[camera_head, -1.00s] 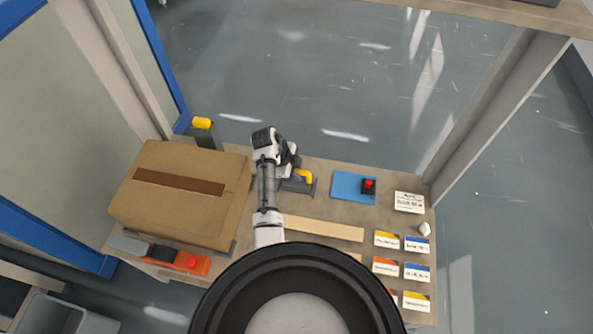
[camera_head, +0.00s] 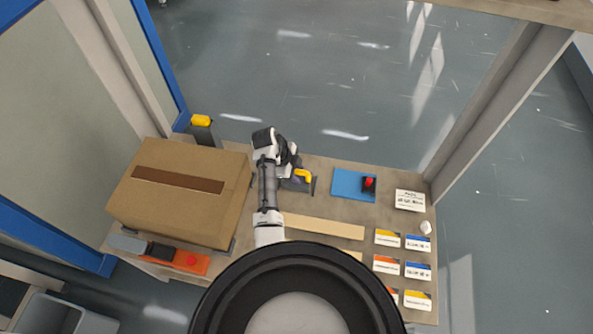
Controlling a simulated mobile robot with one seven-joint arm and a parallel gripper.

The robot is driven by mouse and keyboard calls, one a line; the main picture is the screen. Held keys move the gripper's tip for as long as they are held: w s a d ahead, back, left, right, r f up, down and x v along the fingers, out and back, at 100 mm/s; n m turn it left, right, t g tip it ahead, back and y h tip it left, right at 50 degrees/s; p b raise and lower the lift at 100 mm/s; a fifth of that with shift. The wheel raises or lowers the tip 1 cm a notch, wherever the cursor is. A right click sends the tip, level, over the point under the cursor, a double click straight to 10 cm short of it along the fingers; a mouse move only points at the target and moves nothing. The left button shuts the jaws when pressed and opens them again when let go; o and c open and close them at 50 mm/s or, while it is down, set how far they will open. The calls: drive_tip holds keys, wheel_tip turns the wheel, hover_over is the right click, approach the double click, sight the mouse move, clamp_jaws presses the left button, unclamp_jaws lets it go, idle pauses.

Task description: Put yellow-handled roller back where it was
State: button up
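A dark grey tool with a curved yellow handle (camera_head: 303,175) is on the table just right of my arm's end. A second yellow-topped item, a yellow cylinder on a dark upright post (camera_head: 201,121), stands behind the cardboard box. I cannot tell for sure which of the two is the roller. My gripper (camera_head: 292,170) is at the left side of the yellow-handled tool, at or very near it. My wrist hides the fingers and part of the tool, so I cannot see whether they touch or grip it.
A large cardboard box (camera_head: 182,190) fills the table's left side. An orange and black device (camera_head: 180,258) lies in front of it. A blue mat (camera_head: 350,186) with a red-topped block (camera_head: 369,185), a wooden strip (camera_head: 323,228) and several cards (camera_head: 387,238) lie to the right.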

drive_tip(key=shift+r, duration=0.2)
drive_tip(key=b+v, duration=0.1)
drive_tip(key=v, duration=1.2)
